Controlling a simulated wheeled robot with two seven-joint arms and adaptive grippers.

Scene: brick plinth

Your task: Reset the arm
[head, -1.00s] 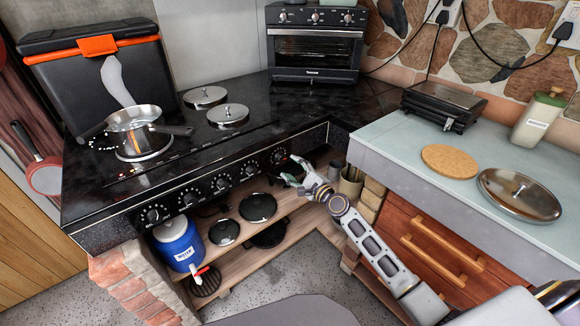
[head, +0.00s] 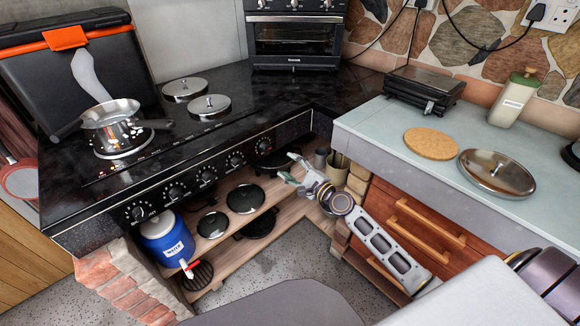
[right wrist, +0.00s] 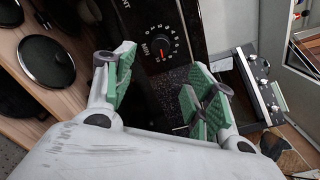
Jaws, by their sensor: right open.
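My right gripper (head: 289,174) is open and empty in front of the stove's control panel, at the right end of the row of knobs. In the right wrist view its green-padded fingers (right wrist: 160,92) are spread apart, with a stove knob (right wrist: 163,47) beyond them, apart from the pads. My right arm reaches in from the lower right. The black stove (head: 150,160) carries a steel pan (head: 112,118) on its left front burner. My left gripper is not in view.
Open shelves below the stove hold a blue water jug (head: 167,238) and black lids (head: 245,198). A grey counter (head: 385,130) at right holds a cork mat (head: 431,143), a steel lid (head: 497,172), a bottle (head: 512,98) and a black grill (head: 425,88).

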